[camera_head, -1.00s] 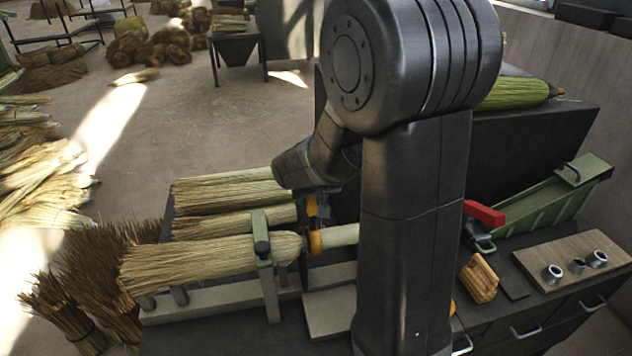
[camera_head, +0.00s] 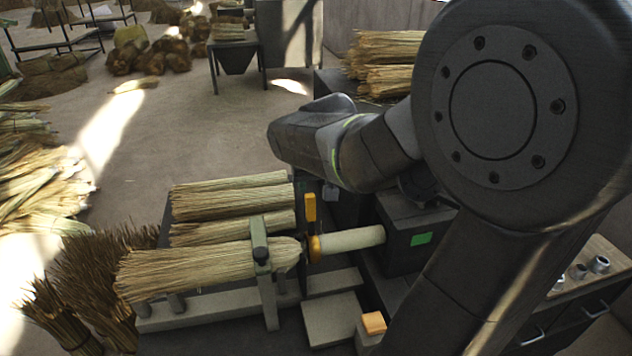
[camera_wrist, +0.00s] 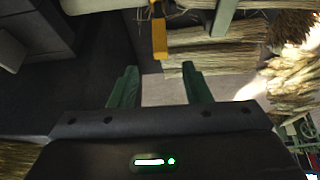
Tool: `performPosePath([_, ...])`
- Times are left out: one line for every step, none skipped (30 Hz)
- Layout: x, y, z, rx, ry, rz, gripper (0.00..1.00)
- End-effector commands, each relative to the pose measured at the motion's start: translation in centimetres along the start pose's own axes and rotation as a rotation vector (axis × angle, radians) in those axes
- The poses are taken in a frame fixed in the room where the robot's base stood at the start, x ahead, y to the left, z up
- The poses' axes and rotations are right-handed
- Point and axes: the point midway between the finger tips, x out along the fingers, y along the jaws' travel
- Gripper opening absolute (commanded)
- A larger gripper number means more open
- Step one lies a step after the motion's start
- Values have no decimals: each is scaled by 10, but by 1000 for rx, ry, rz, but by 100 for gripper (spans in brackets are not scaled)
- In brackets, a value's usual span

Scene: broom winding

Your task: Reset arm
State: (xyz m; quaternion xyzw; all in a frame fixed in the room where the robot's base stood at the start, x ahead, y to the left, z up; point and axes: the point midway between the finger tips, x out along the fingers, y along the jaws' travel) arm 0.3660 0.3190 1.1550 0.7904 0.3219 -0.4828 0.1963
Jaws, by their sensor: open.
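My gripper (camera_wrist: 160,86) is open, with two green fingers apart and nothing between them. In the head view its fingers are hidden; my arm's wrist part hangs above and behind the broom fixture. A straw broom bundle (camera_head: 195,268) lies level in a green clamp (camera_head: 262,255). A pale cylinder (camera_head: 350,240) with an orange collar (camera_head: 315,249) is at its right end. An upright yellow-orange piece (camera_head: 310,207) stands just behind, and it shows beyond the fingers in the wrist view (camera_wrist: 159,38). My gripper is apart from all of these.
More straw bundles (camera_head: 230,198) lie behind the clamped one, and others (camera_head: 385,60) sit on a dark surface at the back. A dark box with a green patch (camera_head: 420,239) is right of the cylinder. Metal cups (camera_head: 598,264) stand at far right. Open floor lies behind.

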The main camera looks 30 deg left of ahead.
Motion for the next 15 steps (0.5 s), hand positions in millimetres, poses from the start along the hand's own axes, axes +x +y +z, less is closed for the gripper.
performPosePath([0,0,0,0,0,0,44])
performPosePath([0,0,0,0,0,0,44])
performPosePath([0,0,0,0,0,0,44])
performPosePath([0,0,0,0,0,0,44])
performPosePath([0,0,0,0,0,0,44])
performPosePath([0,0,0,0,0,0,44])
performPosePath([0,0,0,0,0,0,44])
performPosePath([0,0,0,0,0,0,44])
performPosePath([0,0,0,0,0,0,44])
performPosePath([1,0,0,0,0,0,44])
performPosePath([1,0,0,0,-1,0,44])
performPosePath([3,0,0,0,-1,1,44])
performPosePath([4,0,0,0,-2,1,44])
performPosePath([6,0,0,0,-3,1,44])
performPosePath([10,0,0,0,-3,1,44])
